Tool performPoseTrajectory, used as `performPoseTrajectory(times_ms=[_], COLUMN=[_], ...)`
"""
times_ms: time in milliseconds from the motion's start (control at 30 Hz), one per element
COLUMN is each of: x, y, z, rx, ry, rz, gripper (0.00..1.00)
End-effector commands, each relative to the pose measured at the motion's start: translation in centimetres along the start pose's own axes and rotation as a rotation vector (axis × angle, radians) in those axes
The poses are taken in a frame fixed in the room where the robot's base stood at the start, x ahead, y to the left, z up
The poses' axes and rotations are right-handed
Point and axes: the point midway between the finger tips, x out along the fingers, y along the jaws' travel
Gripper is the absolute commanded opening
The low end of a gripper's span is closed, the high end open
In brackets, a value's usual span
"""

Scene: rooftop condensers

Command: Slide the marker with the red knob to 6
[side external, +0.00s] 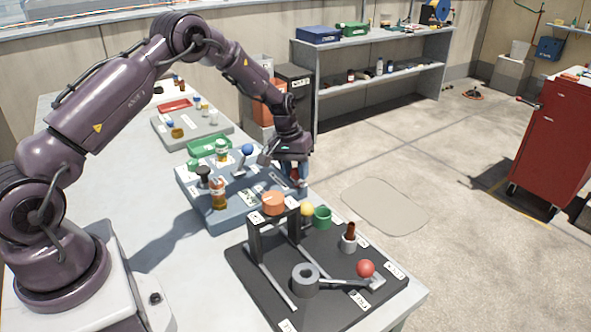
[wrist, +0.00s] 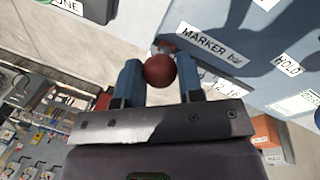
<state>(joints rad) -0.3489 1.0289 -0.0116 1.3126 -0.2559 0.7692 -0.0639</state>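The red knob (wrist: 159,71) sits between the two blue fingers of my gripper (wrist: 160,80) in the wrist view, with a finger against each side. Its slot and the marker's pointer are mostly hidden under the knob and fingers. The label reading "MARKER bar" (wrist: 209,45) lies just right of the knob on the blue-grey panel (wrist: 262,75). In the side view, my gripper (side external: 297,178) is down at the right edge of the blue-grey panel (side external: 225,218).

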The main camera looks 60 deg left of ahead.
Motion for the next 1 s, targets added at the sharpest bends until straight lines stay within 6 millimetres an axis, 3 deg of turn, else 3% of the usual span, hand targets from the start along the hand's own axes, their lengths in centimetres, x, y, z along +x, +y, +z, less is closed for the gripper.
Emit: performPoseTrajectory(times_ms=[167, 433, 733, 767, 800, 867, 1000], x=[-0.1, -0.7, -0.8, -0.8, -0.8, -0.8, -0.8], y=[-0.3, -3.5, -3.7, -3.7, -3.7, -3.7, -3.7], z=[-0.2, -2.5, -2.6, -2.6, -2.6, -2.6, -2.5], rx=[-0.002, -0.004, 0.000, 0.000, 0.000, 0.000, 0.000], ry=[0.001, 0.003, 0.004, 0.004, 0.004, 0.003, 0.002], rz=[0.000, 0.001, 0.000, 0.000, 0.000, 0.000, 0.000], gripper=[0.00, 0.00, 0.00, 0.39, 0.48, 0.59, 0.59])
